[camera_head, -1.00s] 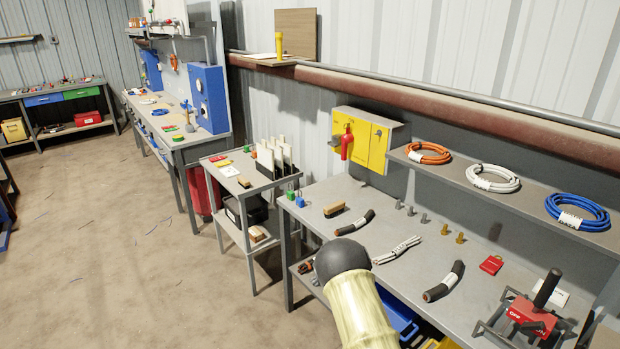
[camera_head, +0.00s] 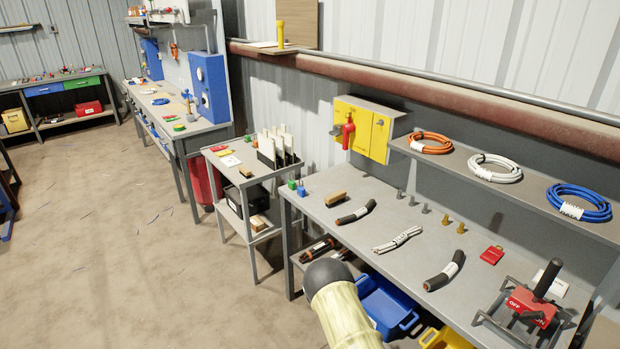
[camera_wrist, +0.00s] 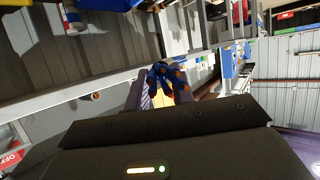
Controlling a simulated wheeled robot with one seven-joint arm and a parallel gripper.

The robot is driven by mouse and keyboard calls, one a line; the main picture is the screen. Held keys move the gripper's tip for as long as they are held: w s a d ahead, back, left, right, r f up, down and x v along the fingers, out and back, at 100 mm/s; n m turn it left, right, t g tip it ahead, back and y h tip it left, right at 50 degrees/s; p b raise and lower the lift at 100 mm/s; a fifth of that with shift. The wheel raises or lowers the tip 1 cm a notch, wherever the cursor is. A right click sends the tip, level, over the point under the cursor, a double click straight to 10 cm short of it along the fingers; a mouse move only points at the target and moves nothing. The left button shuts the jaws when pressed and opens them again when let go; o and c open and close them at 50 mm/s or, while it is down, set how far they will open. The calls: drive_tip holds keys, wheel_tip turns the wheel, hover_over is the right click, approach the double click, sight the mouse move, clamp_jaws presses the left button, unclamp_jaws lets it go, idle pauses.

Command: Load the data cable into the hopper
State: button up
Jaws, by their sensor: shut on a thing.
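In the wrist view my gripper (camera_wrist: 163,92) is shut on a blue bundle (camera_wrist: 168,78) with orange-brown ends, which looks like a piece of data cable. The dark gripper body hides its lower part. In the head view the gripper and the held bundle are out of frame; only part of my arm shows at the bottom. I cannot tell for sure which thing is the hopper; a tall blue machine (camera_head: 208,88) stands on the far bench. A blue coil (camera_head: 579,203) with a white label lies on the wall shelf at the right.
The near bench (camera_head: 385,215) holds two black cable pieces, a white cable piece (camera_head: 397,240) and a red switch device (camera_head: 530,305). A blue bin (camera_head: 385,303) is beneath it. A small cart (camera_head: 240,180) stands left of it. The floor at left is open.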

drive_tip(key=shift+r, duration=0.15)
wheel_tip(320, 180, up, 17)
drive_tip(key=p, duration=1.7)
drive_tip(key=shift+a, duration=0.1)
